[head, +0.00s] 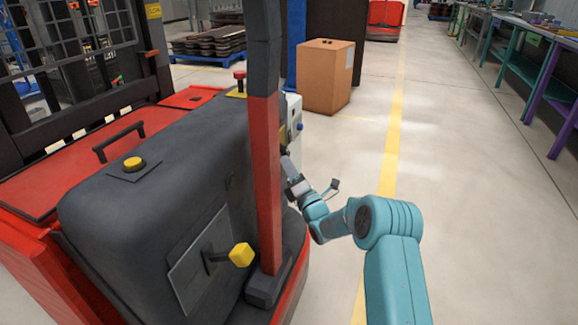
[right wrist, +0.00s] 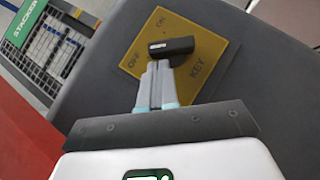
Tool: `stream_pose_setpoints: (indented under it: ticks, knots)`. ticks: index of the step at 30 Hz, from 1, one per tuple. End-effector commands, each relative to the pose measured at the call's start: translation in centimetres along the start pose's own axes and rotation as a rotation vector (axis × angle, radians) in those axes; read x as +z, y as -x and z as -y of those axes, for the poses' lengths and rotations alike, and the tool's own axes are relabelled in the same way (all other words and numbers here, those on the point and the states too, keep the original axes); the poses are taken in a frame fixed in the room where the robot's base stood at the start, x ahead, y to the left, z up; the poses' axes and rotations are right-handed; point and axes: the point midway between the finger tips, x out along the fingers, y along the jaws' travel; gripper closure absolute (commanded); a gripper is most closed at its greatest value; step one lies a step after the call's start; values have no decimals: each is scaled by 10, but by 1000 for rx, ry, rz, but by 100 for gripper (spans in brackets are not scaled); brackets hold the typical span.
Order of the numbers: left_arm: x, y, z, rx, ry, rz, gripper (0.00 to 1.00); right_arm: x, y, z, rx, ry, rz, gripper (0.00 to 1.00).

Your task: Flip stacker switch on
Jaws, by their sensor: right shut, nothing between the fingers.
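The stacker (head: 130,215) is a red and dark grey machine filling the left of the head view. In the right wrist view, a black key switch (right wrist: 178,46) sits on a yellow plate (right wrist: 205,52) marked ON, OFF and KEY. Its handle lies roughly crosswise in the picture. My right gripper (right wrist: 158,66) is shut and empty, its fingertips right at the near side of the handle; whether they touch it I cannot tell. In the head view my right gripper (head: 289,167) is at the stacker's right side, partly behind the upright post. My left gripper is out of view.
The red and black post (head: 266,170) rises close beside my right gripper. A yellow-knobbed lever (head: 240,255) is on the stacker's near side. A cardboard box (head: 325,76) stands behind. The floor to the right is clear up to the benches (head: 520,50).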

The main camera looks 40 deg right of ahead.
Motion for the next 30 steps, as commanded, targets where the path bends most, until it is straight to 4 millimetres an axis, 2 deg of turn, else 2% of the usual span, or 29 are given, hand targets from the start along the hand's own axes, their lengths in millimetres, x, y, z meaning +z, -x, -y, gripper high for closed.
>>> stream_pose_setpoints:
  ticks: [6,30]
  knots:
    - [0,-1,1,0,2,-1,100,6,-6,0,-1,0,0,100]
    - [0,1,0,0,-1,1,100,7,-7,-4,-61,-60,-1,100]
